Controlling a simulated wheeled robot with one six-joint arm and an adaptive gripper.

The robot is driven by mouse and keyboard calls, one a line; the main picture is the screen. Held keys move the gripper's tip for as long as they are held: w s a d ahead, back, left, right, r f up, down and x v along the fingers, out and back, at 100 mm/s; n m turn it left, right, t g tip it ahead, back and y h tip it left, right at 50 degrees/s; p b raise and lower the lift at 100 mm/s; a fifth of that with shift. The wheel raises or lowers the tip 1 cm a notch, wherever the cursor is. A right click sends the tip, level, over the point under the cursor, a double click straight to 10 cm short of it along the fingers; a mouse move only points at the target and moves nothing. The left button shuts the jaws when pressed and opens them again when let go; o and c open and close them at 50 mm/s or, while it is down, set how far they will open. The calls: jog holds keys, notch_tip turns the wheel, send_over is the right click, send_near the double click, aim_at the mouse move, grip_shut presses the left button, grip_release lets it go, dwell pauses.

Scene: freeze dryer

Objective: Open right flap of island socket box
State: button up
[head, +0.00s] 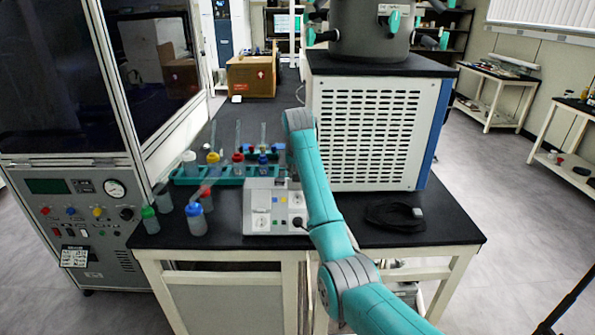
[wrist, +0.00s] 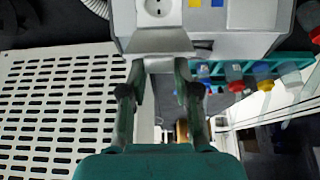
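The island socket box (head: 255,223) is a light grey box on the black island top, partly behind my arm in the head view. Its left flap (head: 261,202) lies down over its socket. The right socket (head: 297,198) shows uncovered, and it also shows at the top of the wrist view (wrist: 157,8). A grey plate that looks like the right flap (wrist: 160,43) stands out from the box's edge beside this socket. My gripper (wrist: 161,75) has its fingers apart, with the tips at or just under this plate. I cannot tell whether they touch it.
A teal rack (head: 215,176) with several coloured-cap bottles stands behind and left of the box. Loose bottles (head: 197,220) stand to the left. A white vented unit (head: 375,130) rises at the right rear.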

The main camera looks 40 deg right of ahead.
jog(key=shift+o, duration=1.4)
jog(key=shift+r, duration=0.1)
jog(key=v, duration=1.1)
jog(key=shift+r, duration=0.35)
jog(key=shift+s, duration=0.1)
